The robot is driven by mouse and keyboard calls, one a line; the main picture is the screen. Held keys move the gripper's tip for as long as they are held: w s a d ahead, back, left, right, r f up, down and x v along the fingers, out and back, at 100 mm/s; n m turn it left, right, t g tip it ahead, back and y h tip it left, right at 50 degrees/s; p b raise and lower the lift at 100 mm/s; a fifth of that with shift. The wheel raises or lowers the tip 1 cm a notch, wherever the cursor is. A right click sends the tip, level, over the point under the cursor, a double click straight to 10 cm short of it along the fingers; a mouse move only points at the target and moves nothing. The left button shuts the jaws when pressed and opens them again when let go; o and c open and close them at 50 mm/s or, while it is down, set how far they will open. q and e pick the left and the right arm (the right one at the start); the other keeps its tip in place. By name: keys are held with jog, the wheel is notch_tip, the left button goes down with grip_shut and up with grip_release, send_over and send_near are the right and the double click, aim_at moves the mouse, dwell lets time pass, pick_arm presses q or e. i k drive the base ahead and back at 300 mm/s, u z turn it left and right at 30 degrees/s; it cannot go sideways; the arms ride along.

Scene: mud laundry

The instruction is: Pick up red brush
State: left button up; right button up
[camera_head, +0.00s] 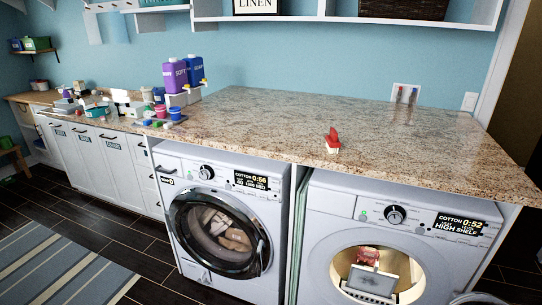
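A small red brush (333,137) with a red top and a whitish lower part stands on the speckled granite countertop (270,125). It is near the front edge, above the gap between the two front-loading machines. Nothing touches it and the counter around it is bare. Neither of my grippers can be made out in the head view.
The left machine (185,170) has a shut round door with laundry behind it. The right machine (345,205) has a lit opening with a red item and a pale panel. Purple and blue bottles (175,77) and several small items crowd the counter's left. A shelf (340,19) hangs above.

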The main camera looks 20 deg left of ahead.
aim_at(333, 143)
jog(key=k, duration=0.4)
jog(key=u, duration=1.6)
jog(key=i, duration=1.65)
jog(key=z, duration=0.75)
